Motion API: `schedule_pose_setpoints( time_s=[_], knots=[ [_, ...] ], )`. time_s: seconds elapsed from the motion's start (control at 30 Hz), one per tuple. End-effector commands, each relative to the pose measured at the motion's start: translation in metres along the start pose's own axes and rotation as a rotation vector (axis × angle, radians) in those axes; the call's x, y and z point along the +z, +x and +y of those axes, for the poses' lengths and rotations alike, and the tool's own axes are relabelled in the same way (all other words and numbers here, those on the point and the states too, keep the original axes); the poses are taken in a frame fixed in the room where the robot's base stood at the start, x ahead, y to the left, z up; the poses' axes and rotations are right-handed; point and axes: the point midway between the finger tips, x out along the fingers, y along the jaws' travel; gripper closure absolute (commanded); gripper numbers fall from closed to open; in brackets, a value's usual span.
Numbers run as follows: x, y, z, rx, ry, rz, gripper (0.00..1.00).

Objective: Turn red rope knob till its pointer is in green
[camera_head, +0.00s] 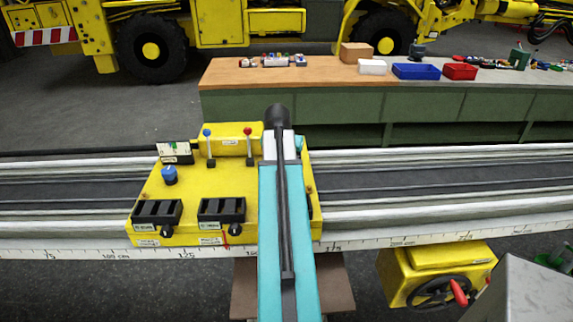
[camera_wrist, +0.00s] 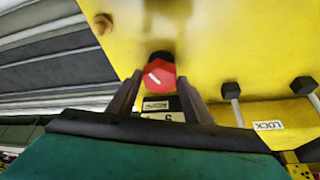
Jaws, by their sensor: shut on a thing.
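The red rope knob (camera_wrist: 160,74) shows in the wrist view on the yellow control box (camera_wrist: 225,40). A white pointer line runs slantwise across its face. My gripper (camera_wrist: 159,79) has one dark finger on each side of the knob and is shut on it. A small white label, partly hidden, sits just below the knob. I cannot make out a green zone around the knob. In the head view my arm covers the knob and my fingers.
The yellow box (camera_head: 190,187) carries a blue-tipped lever (camera_head: 208,145), a red-tipped lever (camera_head: 249,145), a blue knob (camera_head: 169,175) and a gauge (camera_head: 174,153) with a green mark. It sits on a long rail (camera_head: 430,180). A workbench (camera_head: 270,78) stands behind.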

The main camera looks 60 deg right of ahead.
Motion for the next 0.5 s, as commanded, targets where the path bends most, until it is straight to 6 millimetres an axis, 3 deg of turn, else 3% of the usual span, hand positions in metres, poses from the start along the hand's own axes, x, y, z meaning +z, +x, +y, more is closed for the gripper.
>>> schedule_pose_setpoints(
  time_s=[0.5],
  knots=[
    [-0.0011,-0.0001,-0.0017,0.062,0.152,0.002,0.77]
  ],
)
